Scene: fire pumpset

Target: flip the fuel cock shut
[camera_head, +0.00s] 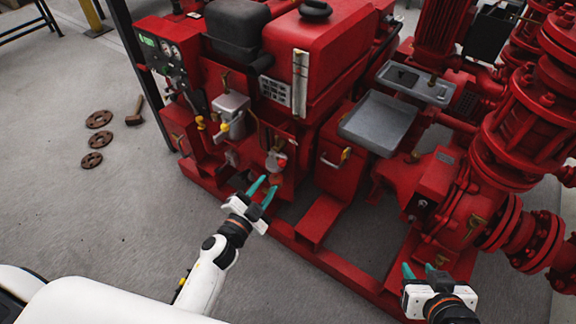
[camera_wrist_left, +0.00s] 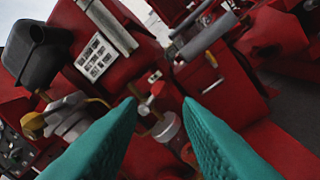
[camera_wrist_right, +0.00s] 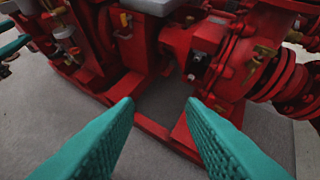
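In the left wrist view this fitting (camera_wrist_left: 152,104) shows between and beyond the fingertips. I cannot tell the lever's exact setting. My left gripper (camera_head: 264,187) is open and empty, just in front of and below the fitting, with no visible contact. It also shows in the left wrist view (camera_wrist_left: 160,106). My right gripper (camera_head: 418,270) is open and empty, low at the right, away from the fitting.
A metal canister with brass valves (camera_head: 230,112) is left of the fitting. A gauge panel (camera_head: 165,52) is at the engine's left end. The red base frame (camera_head: 345,268) runs below.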

